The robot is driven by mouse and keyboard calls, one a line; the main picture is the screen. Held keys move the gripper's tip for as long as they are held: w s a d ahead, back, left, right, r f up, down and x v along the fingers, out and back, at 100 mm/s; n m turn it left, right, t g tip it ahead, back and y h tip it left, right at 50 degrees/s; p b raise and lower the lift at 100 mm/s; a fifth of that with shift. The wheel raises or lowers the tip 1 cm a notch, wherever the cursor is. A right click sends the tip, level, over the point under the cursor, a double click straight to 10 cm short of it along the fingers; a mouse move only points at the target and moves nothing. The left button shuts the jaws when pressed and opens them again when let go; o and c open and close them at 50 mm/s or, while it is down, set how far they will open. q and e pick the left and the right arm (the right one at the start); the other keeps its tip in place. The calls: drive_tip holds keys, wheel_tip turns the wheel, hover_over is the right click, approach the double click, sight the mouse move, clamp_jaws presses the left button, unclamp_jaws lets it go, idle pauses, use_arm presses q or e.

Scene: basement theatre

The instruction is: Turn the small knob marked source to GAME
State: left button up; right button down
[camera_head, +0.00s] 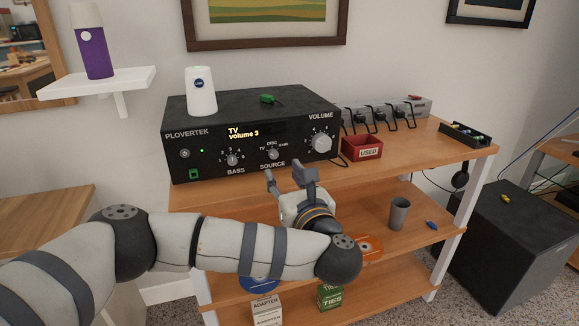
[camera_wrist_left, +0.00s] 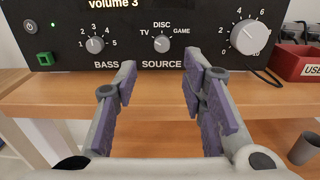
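The black amplifier (camera_head: 205,135) stands on the top shelf, and its display reads "TV volume 3". Its small source knob (camera_head: 273,154) is at the lower middle of the front panel. In the left wrist view the source knob (camera_wrist_left: 161,44) has TV at its left, DISC above and GAME at its right. Its pointer seems to face TV, though it is small. My left gripper (camera_head: 287,176) is open and empty in front of the panel, below and short of the knob. In the wrist view its fingers (camera_wrist_left: 160,78) straddle the line toward the knob without touching it. My right gripper is not in view.
The bass knob (camera_head: 232,159) is left of the source knob, and the larger volume knob (camera_head: 321,143) is right. A red "USED" box (camera_head: 361,153) stands right of the amplifier. A white cylinder (camera_head: 201,96) and a green item (camera_head: 267,98) are on top. The wooden shelf front (camera_wrist_left: 60,95) is clear.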

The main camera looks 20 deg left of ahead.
sight(274, 155)
use_arm(q)
drive_tip(key=x, duration=0.7)
drive_tip(key=shift+w+r, duration=0.15)
drive_tip(key=shift+r, duration=0.1)
drive_tip(key=shift+c, duration=0.3)
clamp_jaws()
